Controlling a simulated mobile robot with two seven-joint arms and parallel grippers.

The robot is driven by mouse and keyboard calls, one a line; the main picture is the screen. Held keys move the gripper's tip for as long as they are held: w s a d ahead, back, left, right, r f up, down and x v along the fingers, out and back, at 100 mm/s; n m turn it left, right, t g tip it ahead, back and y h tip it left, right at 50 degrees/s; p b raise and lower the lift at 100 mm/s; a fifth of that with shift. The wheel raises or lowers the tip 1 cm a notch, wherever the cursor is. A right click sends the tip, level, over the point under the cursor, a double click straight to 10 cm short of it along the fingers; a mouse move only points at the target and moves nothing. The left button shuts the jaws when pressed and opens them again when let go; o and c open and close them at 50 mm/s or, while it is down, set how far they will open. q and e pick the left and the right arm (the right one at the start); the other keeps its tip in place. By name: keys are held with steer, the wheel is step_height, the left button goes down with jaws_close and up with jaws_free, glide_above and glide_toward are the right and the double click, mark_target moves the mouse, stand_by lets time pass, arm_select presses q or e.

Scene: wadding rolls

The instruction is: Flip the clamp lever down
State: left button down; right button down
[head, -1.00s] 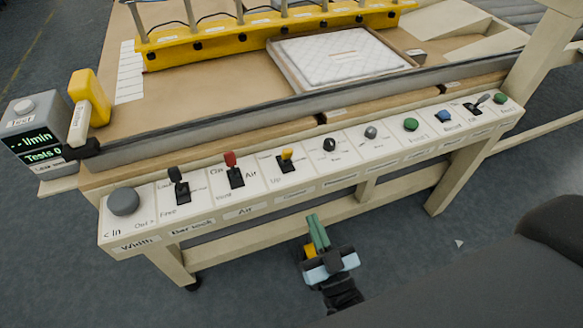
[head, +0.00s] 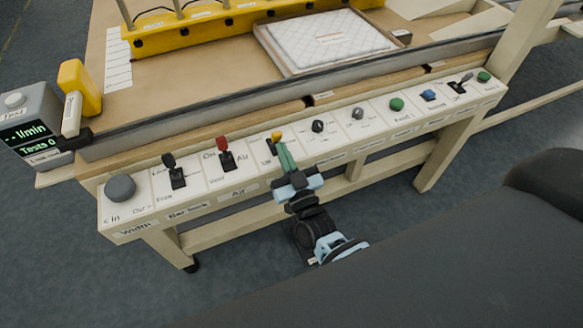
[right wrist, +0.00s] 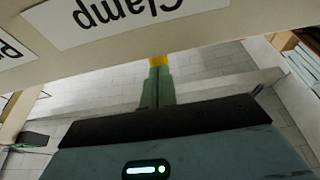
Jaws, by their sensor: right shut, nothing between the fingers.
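The clamp lever has a yellow knob (head: 277,136) and stands up from its black slot on the sloping control panel (head: 246,180). My right gripper (head: 284,153) has its green fingers shut and empty, with the tips right at the yellow knob. The fingers hide part of the lever and its slot. In the right wrist view, the yellow knob (right wrist: 158,60) shows just beyond the tips of the green fingers (right wrist: 157,80). Whether they touch is not clear. The "Clamp" label (right wrist: 125,14) is at the top of that view. My left gripper is not in view.
A red lever (head: 222,145) and a dark lever (head: 170,162) stand left of the clamp lever. A dark knob (head: 317,127) and a green button (head: 396,104) are to its right. A grey rail (head: 190,112) runs behind the panel.

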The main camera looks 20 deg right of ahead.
steer(key=shift+w+r, duration=0.1)
steer(key=shift+w, duration=0.35)
